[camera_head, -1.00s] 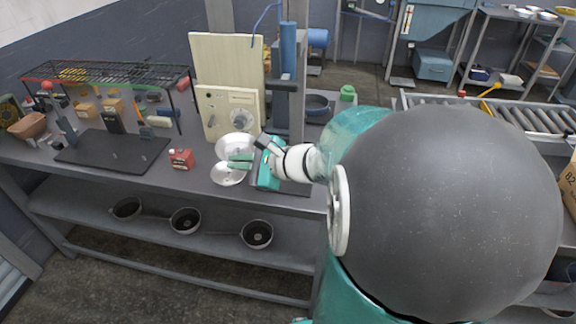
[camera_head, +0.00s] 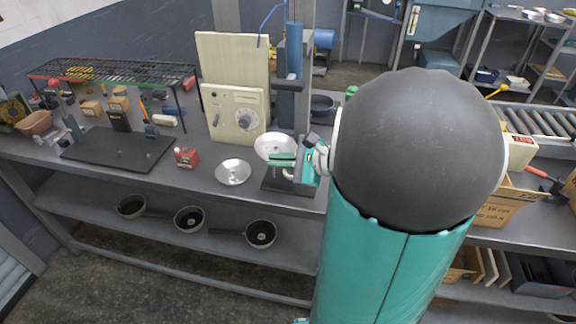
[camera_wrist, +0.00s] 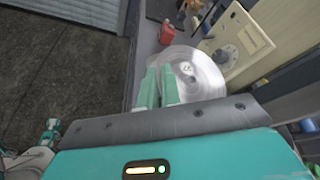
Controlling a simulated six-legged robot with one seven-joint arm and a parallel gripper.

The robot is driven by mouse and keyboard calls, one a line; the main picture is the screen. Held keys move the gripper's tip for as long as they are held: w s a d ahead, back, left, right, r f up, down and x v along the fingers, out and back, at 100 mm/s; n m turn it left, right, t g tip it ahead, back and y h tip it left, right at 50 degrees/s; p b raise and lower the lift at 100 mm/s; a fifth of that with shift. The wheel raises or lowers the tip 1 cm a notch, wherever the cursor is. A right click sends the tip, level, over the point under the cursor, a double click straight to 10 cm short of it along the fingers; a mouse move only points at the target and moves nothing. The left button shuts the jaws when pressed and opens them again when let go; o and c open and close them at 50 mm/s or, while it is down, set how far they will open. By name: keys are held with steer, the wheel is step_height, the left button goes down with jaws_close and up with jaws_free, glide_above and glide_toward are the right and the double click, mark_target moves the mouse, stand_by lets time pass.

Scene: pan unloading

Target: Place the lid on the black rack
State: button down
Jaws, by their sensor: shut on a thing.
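My gripper (camera_head: 284,160) is shut on a round silver lid (camera_head: 272,143) and holds it over the right part of the table, in front of the blue column. In the wrist view, the green fingers (camera_wrist: 158,88) reach the near edge of the lid (camera_wrist: 205,75), whose small centre knob shows. The fingers hide part of its rim. A second silver lid (camera_head: 233,174) lies on the table to the left, apart from the held one. The black rack (camera_head: 105,70), a wire shelf on legs, stands at the table's far left.
A cream panel box with a dial (camera_head: 234,112) stands behind the lids. A red canister (camera_head: 187,157) and a dark flat board (camera_head: 118,149) lie leftward. Several small items sit under the rack. Pans (camera_head: 261,233) rest on the lower shelf.

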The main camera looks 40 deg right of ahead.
steer(key=d+f, duration=0.2)
steer(key=w+d+f, duration=0.1)
steer(key=d+f, duration=0.3)
steer(key=shift+w+d+f, duration=0.15)
steer(key=shift+w+d, duration=0.1)
steer(key=shift+d, duration=0.15)
steer(key=shift+w+d+f, duration=0.1)
steer(key=shift+d+f, duration=0.1)
steer(key=shift+f, duration=0.7)
steer(key=shift+d+f, duration=0.2)
steer(key=shift+f, duration=0.65)
steer(key=shift+f, duration=0.2)
steer(key=c, duration=1.6)
jaws_free()
